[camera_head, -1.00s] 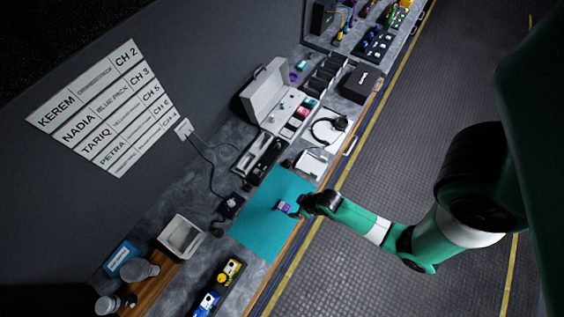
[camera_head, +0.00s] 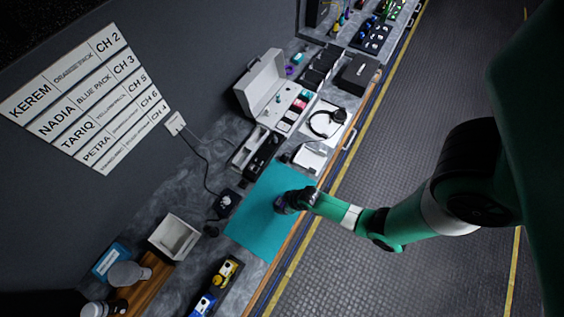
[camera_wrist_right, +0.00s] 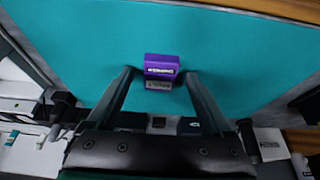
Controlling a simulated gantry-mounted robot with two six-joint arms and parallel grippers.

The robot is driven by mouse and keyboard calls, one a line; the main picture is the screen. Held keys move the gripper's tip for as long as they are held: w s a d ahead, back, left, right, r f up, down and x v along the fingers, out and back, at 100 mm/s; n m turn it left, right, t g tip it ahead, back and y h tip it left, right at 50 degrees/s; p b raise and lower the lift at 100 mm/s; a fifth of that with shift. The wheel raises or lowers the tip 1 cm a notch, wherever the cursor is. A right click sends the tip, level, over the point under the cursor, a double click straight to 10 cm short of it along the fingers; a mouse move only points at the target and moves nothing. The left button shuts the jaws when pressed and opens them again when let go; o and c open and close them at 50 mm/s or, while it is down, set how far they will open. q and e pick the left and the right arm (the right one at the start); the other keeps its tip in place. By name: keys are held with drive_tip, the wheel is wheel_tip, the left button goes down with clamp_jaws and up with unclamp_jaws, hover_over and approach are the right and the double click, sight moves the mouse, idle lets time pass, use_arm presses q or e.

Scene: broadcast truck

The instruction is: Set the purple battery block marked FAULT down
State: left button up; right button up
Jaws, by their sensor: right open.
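The purple battery block (camera_wrist_right: 161,66) stands on the teal mat (camera_wrist_right: 75,40) in the right wrist view. Its white lettering is too small to read surely, and I cannot make out the word FAULT. My right gripper (camera_wrist_right: 159,75) is open, with one finger on each side of the block and a gap to both. In the head view my right gripper (camera_head: 284,203) is low over the middle of the teal mat (camera_head: 254,222) and mostly covers the block (camera_head: 280,205). My left gripper is not in view.
An open white case (camera_head: 262,82), a headset (camera_head: 325,122) and a white tray (camera_head: 310,157) lie beyond the mat. A grey bin (camera_head: 174,237) and a holder with yellow and blue packs (camera_head: 215,287) are on the near side. The mat around the block is clear.

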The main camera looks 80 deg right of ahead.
clamp_jaws()
idle(0.3)
drive_tip(key=shift+r, duration=0.6)
wheel_tip(320, 180, up, 3)
drive_tip(key=shift+f+p, duration=0.15)
drive_tip(key=shift+p, duration=0.7)
drive_tip(key=s+a+r+p, duration=0.6)
drive_tip(key=s+a+r, duration=0.3)
drive_tip(key=s, duration=0.1)
drive_tip(key=shift+s+a, duration=0.2)
